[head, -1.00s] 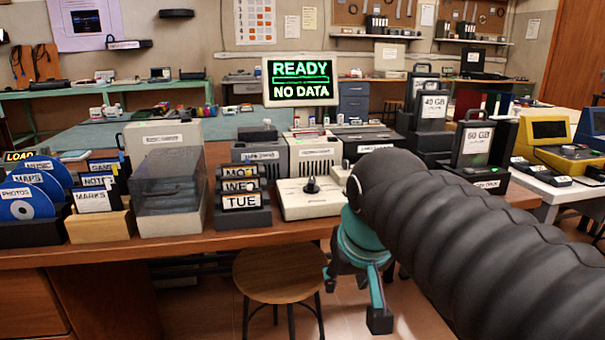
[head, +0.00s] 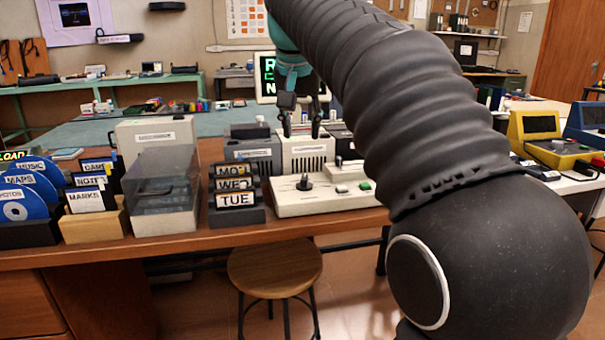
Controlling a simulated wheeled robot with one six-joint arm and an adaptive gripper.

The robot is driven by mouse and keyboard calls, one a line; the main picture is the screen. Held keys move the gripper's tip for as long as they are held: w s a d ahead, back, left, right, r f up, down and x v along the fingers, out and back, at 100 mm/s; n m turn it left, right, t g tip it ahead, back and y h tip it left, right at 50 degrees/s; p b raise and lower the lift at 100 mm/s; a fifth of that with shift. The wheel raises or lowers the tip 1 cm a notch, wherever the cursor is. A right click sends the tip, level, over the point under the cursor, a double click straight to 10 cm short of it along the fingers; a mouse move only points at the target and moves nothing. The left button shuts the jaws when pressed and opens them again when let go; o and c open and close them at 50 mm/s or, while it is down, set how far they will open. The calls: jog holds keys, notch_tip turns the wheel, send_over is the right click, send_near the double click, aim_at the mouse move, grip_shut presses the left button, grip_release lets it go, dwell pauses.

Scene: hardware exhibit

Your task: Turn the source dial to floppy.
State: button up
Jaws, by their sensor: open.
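A beige console (head: 290,207) stands near the front edge of the wooden desk. A black dial (head: 304,183) with a raised knob sits on its left part, and its markings are too small to read. My gripper (head: 300,130) is open and empty, with its fingers pointing down. In the picture it shows above the dial, in front of the grey drive units, apart from the dial. My arm covers the right part of the desk and much of the monitor (head: 265,80).
A green button (head: 365,186) is on the console's right. Left of it stand a rack of day-labelled cartridges (head: 236,215), a clear-lidded box (head: 165,195), a wooden card holder (head: 95,225) and blue discs (head: 25,200). A stool (head: 275,268) stands in front.

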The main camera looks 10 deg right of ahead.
aim_at(304, 177)
jog(key=b+x, duration=0.2)
jog(key=x, duration=1.1)
jog(key=shift+s, duration=0.15)
grip_shut()
